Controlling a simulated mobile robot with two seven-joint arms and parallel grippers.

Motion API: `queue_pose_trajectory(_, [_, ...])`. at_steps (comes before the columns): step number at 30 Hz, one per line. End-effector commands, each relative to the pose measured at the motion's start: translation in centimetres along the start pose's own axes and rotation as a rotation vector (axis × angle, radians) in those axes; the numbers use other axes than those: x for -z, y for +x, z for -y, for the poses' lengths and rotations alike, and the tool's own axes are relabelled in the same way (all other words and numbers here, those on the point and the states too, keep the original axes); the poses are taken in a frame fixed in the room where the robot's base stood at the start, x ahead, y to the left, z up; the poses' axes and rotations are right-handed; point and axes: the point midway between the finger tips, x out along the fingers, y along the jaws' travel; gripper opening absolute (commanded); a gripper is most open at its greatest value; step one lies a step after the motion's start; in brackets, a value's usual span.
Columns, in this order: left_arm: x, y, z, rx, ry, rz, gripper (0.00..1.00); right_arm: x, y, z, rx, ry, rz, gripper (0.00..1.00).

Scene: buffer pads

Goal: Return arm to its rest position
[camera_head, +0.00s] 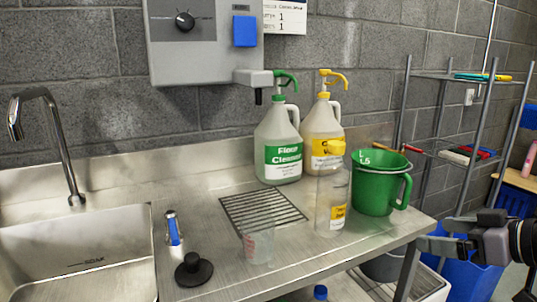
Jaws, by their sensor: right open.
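My right gripper (436,235) is at the lower right of the head view, just off the right front corner of the steel counter (190,205). Its fingers point left toward the counter. It is open, and nothing shows between the fingers. The green bucket (380,182) stands on the counter to the left of and above the gripper in the picture, apart from it. My left gripper does not show.
Two jugs, one green-labelled (278,145) and one yellow-labelled (322,140), stand by the wall. A clear bottle (331,205) and a clear measuring cup (258,243) stand nearer. A sink (75,250) is at left. A metal rack (440,150) stands behind my right gripper.

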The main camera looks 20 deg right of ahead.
Motion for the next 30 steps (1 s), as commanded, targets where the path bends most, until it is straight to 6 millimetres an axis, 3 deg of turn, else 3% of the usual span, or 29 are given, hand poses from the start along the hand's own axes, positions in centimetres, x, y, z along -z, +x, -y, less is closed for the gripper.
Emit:
queue_pose_trajectory(4, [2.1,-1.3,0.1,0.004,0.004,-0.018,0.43,-5.5,3.8,-0.5,-0.085,0.097,0.077,1.00])
queue_pose_trajectory(8, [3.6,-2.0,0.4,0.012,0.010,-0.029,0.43,-11.4,6.7,1.0,-0.151,0.134,0.147,1.00])
queue_pose_trajectory(11, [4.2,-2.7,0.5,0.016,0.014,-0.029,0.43,-16.2,8.3,3.9,-0.180,0.132,0.197,1.00])
queue_pose_trajectory(15, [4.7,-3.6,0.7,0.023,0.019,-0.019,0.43,-21.6,9.5,10.1,-0.174,0.092,0.239,1.00])
queue_pose_trajectory(18, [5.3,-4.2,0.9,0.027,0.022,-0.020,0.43,-24.1,9.7,15.3,-0.141,0.053,0.245,1.00])
queue_pose_trajectory(21, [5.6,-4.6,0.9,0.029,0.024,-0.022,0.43,-25.3,9.6,19.9,-0.100,0.019,0.234,1.00])
queue_pose_trajectory(24, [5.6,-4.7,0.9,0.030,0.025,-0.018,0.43,-25.8,9.5,23.2,-0.066,-0.007,0.218,1.00])
queue_pose_trajectory(27, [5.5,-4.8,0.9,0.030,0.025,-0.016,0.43,-26.0,9.4,24.9,-0.048,-0.020,0.208,1.00])
queue_pose_trajectory(30, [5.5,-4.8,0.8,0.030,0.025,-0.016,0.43,-26.1,9.4,25.2,-0.044,-0.024,0.205,1.00])
